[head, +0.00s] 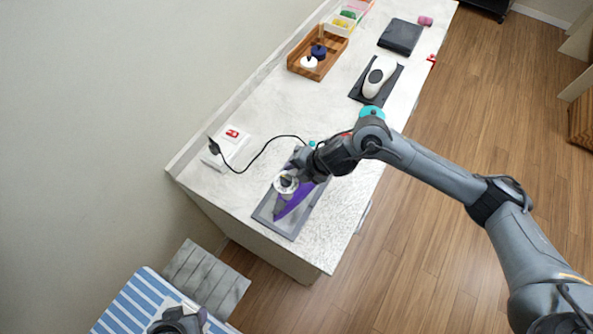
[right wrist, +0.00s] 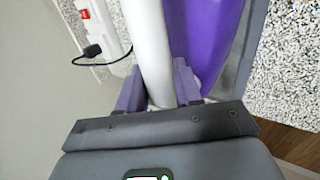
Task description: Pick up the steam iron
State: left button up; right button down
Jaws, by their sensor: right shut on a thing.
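The steam iron (head: 290,206) has a purple body and a white handle. It is over a grey tray (head: 311,205) on the near end of the counter; I cannot tell whether it touches the tray. My right gripper (right wrist: 158,88) is shut on the white handle (right wrist: 150,40), with one finger on each side. The purple body (right wrist: 200,40) shows beside the handle in the right wrist view. In the head view my right wrist hides much of the handle and the fingertips. A dark part of my left gripper (head: 178,322) shows at the bottom edge, its jaws unclear.
A black cord (head: 262,155) runs from the iron to a plug by a white box with a red switch (head: 232,134). Farther along the counter (head: 285,105) are a white device on a dark mat (head: 378,77), a wooden tray (head: 334,47) and a dark folded item (head: 400,36). A blue-striped board (head: 140,300) stands bottom left.

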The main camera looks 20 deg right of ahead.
notch_tip(320, 180, up, 3)
jog(key=shift+w+r, duration=0.1)
jog(key=shift+d+r, duration=0.15)
jog(key=shift+r, duration=0.05)
pick_arm(q)
jog(key=shift+f+b, duration=1.15)
pick_arm(e)
jog(key=s+d+r, duration=0.2)
jog(key=d+r, duration=0.4)
jog(key=d, duration=0.5)
jog(key=shift+s+r, duration=0.4)
jog(key=c, duration=1.3)
grip_release()
pick_arm(q)
jog(key=shift+d, duration=0.1)
pick_arm(e)
grip_shut()
